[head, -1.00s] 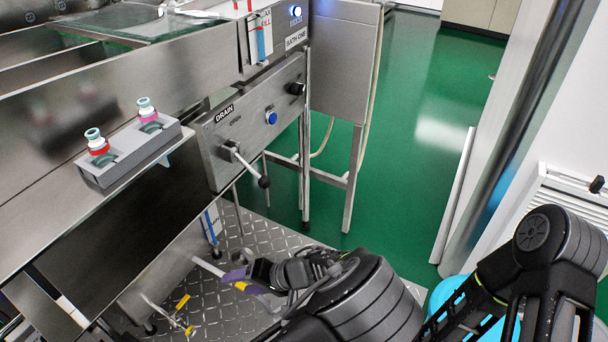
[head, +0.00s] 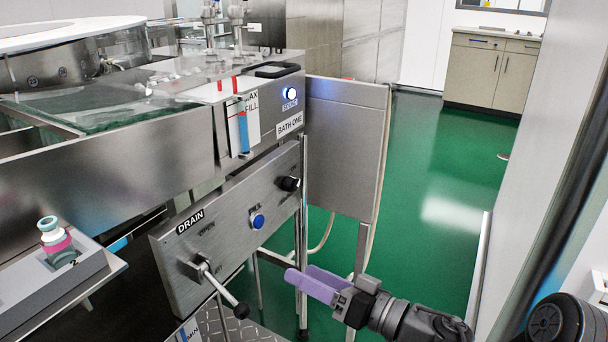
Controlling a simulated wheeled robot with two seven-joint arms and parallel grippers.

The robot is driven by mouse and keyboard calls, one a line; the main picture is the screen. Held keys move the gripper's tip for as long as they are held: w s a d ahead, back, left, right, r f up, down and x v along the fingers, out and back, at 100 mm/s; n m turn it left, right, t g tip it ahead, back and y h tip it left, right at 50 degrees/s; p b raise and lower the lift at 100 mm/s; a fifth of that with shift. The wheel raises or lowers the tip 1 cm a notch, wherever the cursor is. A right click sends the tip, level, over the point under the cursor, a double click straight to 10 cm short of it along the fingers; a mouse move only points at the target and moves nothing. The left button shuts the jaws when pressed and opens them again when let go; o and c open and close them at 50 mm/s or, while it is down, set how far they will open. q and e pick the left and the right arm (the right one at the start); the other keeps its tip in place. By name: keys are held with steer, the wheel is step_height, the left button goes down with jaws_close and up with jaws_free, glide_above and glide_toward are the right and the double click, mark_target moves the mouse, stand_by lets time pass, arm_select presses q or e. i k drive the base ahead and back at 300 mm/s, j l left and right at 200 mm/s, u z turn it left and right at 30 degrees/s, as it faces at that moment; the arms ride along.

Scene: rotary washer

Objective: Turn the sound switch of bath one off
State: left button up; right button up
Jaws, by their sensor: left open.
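The sound switch (head: 290,94) is a round button glowing blue-white on the steel front of bath one, above the BATH ONE label (head: 290,124). The small lettering under it is hard to read. My left gripper (head: 301,274) has purple fingers, open and empty. It appears well below the switch in the picture, to the right of the drain panel, and touches nothing that I can see. My right gripper is not in view.
The drain panel (head: 228,235) carries a lever handle (head: 222,288), a blue button (head: 258,221) and a black knob (head: 289,184). A steel side panel (head: 345,150) stands right of the bath. Green floor (head: 440,190) is clear beyond.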

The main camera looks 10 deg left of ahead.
mark_target(291, 184)
steer(key=i, duration=0.85)
